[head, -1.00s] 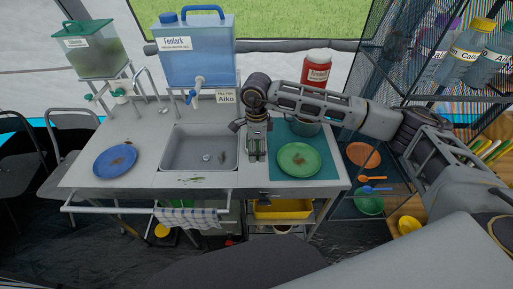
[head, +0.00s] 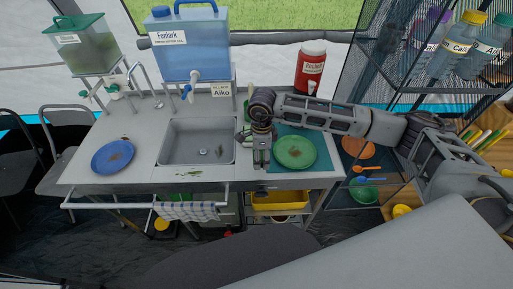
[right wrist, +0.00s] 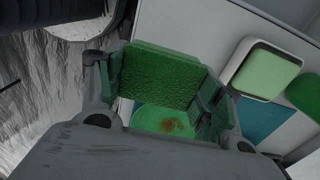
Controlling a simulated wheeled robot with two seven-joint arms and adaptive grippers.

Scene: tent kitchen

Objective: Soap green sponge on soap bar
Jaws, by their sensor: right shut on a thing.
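My right gripper (head: 262,158) is over the counter, between the sink and the green plate. In the right wrist view its fingers (right wrist: 155,95) are shut on a green sponge (right wrist: 160,77), whose rough face shows. A pale green block in a white holder (right wrist: 256,72), which looks like the soap bar, lies on the counter to the right of the fingers. It is apart from the sponge. In the head view it cannot be made out clearly behind my right arm. My left gripper is not in view.
A green plate (head: 295,152) with a brown stain lies on a teal mat (head: 325,158). The sink (head: 197,146) is left of the gripper. A blue plate (head: 113,157) lies far left. A red jug (head: 310,66) stands behind my arm. Another green thing (right wrist: 303,92) sits beside the pale block.

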